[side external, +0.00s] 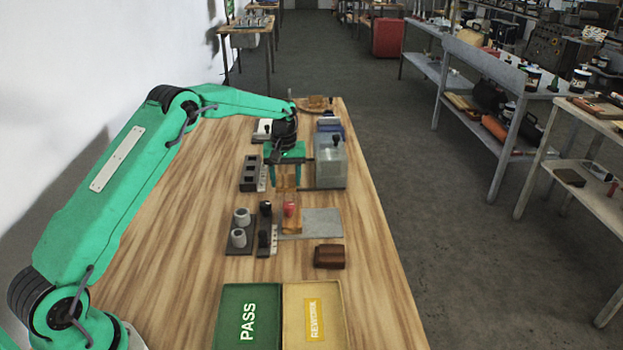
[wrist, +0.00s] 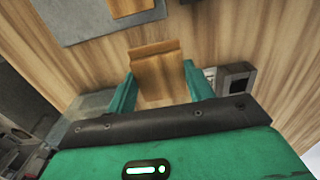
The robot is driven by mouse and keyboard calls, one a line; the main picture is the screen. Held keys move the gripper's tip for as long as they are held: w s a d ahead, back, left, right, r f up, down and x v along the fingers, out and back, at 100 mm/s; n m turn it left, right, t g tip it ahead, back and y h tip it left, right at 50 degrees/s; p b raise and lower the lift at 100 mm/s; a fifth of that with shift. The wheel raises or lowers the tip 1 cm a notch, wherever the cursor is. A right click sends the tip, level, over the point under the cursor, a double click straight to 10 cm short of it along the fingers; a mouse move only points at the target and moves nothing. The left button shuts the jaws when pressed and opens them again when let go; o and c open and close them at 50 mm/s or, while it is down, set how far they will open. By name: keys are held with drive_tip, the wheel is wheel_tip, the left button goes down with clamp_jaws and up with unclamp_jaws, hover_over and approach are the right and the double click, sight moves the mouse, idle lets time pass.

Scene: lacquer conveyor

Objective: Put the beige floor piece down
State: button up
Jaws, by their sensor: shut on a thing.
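My gripper (side external: 287,187) is shut on the beige floor piece (side external: 286,178), a small block with a wood-like face. The piece hangs below the jaws, over the middle of the wooden table. In the wrist view, the beige piece (wrist: 160,76) sits between my two green fingers, with its stepped top edge showing. Its underside is hidden, and I cannot tell its exact height over the table.
A grey box machine (side external: 330,168) stands close right of my gripper, and a dark slotted block (side external: 249,174) stands left. Nearer are a holder with grey cylinders (side external: 240,229), a brown block (side external: 329,256), a green PASS tray (side external: 229,313) and a yellow REWORK tray (side external: 335,313). The table's left side is bare.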

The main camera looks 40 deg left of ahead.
sight(286, 181)
drive_tip(key=shift+f, duration=1.9)
drive_tip(key=shift+f, duration=0.2)
drive_tip(key=o, duration=1)
drive_tip(key=shift+r, duration=0.15)
wheel_tip(286, 181, up, 12)
drive_tip(key=shift+r, duration=0.15)
